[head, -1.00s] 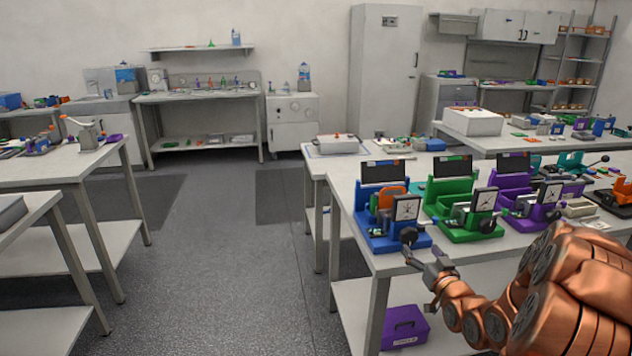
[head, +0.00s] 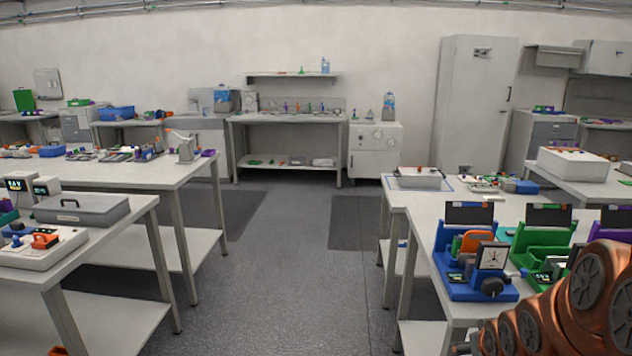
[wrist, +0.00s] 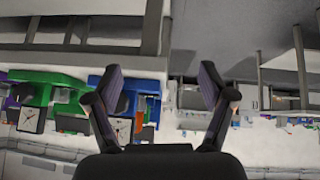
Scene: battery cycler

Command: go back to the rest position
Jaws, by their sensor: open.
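My gripper (wrist: 160,100) is open and empty in the wrist view, its two dark fingers spread apart with nothing between them. The wrist picture is upside down. The blue device (head: 474,275) with a dial stands on the right bench in the head view; it also shows beyond the left finger in the wrist view (wrist: 122,84). The green device (head: 540,250) stands beside it. In the head view my copper-coloured arm is at the lower right, and the gripper itself is out of the picture.
The right bench (head: 427,222) holds the devices. A left bench (head: 107,222) carries a grey case (head: 82,209) and instruments. Between the benches lies an open grey floor aisle (head: 290,270). A tall cabinet (head: 475,105) and a white cabinet (head: 375,150) stand at the back wall.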

